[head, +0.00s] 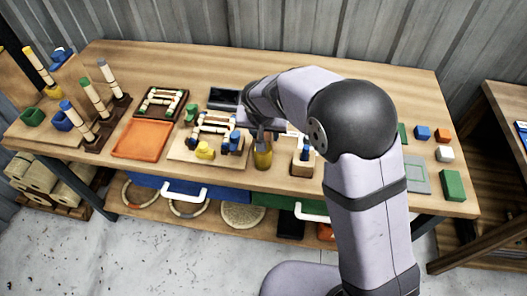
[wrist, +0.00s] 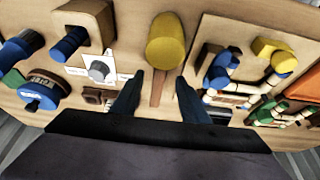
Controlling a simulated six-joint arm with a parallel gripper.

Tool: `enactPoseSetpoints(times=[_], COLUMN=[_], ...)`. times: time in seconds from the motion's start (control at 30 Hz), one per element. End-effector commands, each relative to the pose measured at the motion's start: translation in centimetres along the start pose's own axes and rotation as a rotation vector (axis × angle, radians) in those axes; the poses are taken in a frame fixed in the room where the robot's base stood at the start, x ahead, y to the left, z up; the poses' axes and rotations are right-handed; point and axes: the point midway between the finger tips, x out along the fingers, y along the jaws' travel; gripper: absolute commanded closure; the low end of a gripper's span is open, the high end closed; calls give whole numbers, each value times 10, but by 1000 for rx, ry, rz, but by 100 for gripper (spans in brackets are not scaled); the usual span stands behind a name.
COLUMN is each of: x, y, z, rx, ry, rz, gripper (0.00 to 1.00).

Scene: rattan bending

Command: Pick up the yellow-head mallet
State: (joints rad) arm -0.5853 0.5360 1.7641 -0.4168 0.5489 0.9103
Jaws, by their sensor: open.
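The yellow-head mallet (wrist: 166,42) lies in the upper middle of the wrist view, its wooden handle (wrist: 157,92) pointing down toward my gripper. My gripper (wrist: 159,78) is open, with one dark finger on each side of the handle. I cannot tell whether either finger touches it. In the head view the yellow mallet head (head: 262,158) shows near the bench's front edge, just below my gripper (head: 263,134). My wrist hides the handle there.
A wooden board with a rattan frame and a yellow block (head: 205,150) lies close on the left. A wooden block with a blue-topped peg (head: 303,158) stands close on the right. An orange tray (head: 143,139) lies further left. Small coloured blocks (head: 453,185) sit at the right end.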

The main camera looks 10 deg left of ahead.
Motion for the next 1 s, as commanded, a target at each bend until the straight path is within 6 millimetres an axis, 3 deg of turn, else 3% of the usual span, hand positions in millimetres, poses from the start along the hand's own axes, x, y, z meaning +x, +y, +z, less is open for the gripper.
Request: enactPoseSetpoints(times=[0.17, 0.63, 0.97, 1.0], x=[3, 47, 52, 52], y=[0, 0, 0, 0], z=[-1, -1, -1, -1], rx=[1, 0, 1, 1], ry=[0, -1, 0, 0], rz=[0, 0, -1, -1], gripper=[59, 59, 59, 67])
